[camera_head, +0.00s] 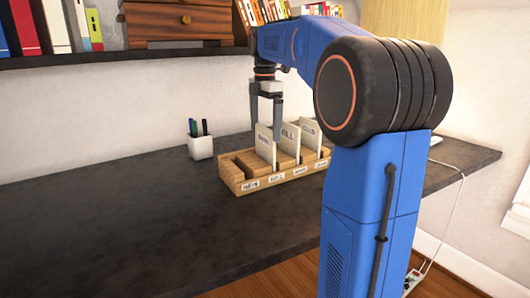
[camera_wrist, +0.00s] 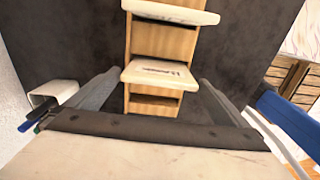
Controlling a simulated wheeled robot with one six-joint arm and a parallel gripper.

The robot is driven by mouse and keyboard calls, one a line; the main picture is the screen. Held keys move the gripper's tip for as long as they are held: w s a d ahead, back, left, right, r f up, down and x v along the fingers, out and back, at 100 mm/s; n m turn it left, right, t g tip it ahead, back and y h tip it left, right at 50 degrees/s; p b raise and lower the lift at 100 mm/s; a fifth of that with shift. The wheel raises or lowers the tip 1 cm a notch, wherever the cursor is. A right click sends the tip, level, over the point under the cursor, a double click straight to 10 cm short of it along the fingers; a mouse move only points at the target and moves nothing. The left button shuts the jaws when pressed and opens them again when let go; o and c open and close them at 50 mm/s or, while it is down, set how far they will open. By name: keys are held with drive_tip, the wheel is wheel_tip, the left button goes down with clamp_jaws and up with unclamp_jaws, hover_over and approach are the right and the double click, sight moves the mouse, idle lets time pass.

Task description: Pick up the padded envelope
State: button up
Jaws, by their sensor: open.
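A wooden sorter (camera_head: 232,176) with labelled slots stands on the dark desk. Several upright pale, lettered cards or envelopes stand in it: a left one (camera_head: 265,146), a middle one (camera_head: 290,139) and a right one (camera_head: 309,133). I cannot tell which, if any, is the padded envelope. My gripper (camera_head: 265,122) points down over the sorter, its open fingers around or beside the top of the left piece. In the wrist view, the sorter (camera_wrist: 163,40) lies ahead, with a pale piece (camera_wrist: 158,74) between my open fingers and another (camera_wrist: 172,11) beyond it.
A white cup (camera_head: 201,147) with pens stands left of the sorter; the wrist view shows it at the left (camera_wrist: 45,97). A shelf (camera_head: 120,56) with books and a wooden box (camera_head: 178,20) hangs above. The desk's left front (camera_head: 120,230) is clear.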

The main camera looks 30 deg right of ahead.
sight(265, 144)
drive_tip(key=shift+f, duration=3.35)
drive_tip(key=c, duration=0.7)
